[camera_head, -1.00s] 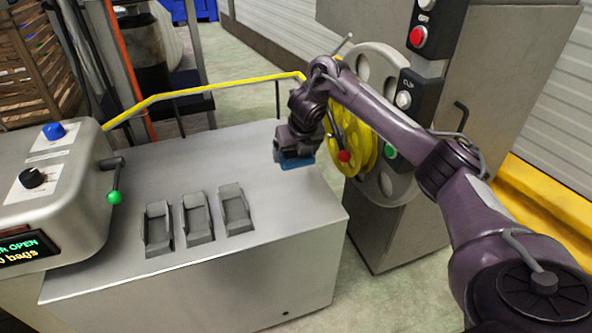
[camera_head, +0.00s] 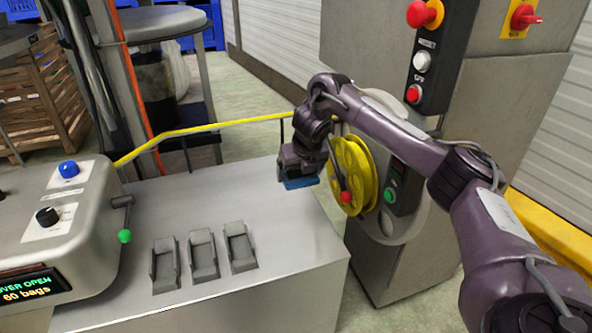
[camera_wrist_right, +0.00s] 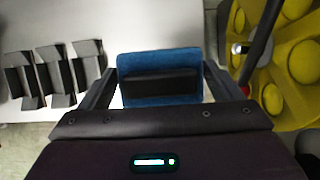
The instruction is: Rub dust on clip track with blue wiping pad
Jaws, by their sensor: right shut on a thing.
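My right gripper (camera_head: 300,177) is shut on the blue wiping pad (camera_head: 301,184) and holds it over the right end of the steel table (camera_head: 290,222). In the right wrist view the pad (camera_wrist_right: 158,60) sits between the two fingers, with a dark block on its middle. The clip track cannot be made out for certain; a yellow spoked reel (camera_head: 352,178) with a red-knobbed lever stands just right of the gripper. No dust can be made out. My left gripper is not in view.
Several grey holders (camera_head: 202,254) stand on the table left of the pad. A steel control box (camera_head: 60,235) with a green-knobbed lever is at the left. A yellow rail (camera_head: 215,125) runs behind the table. A cabinet with buttons (camera_head: 425,60) rises behind my right arm.

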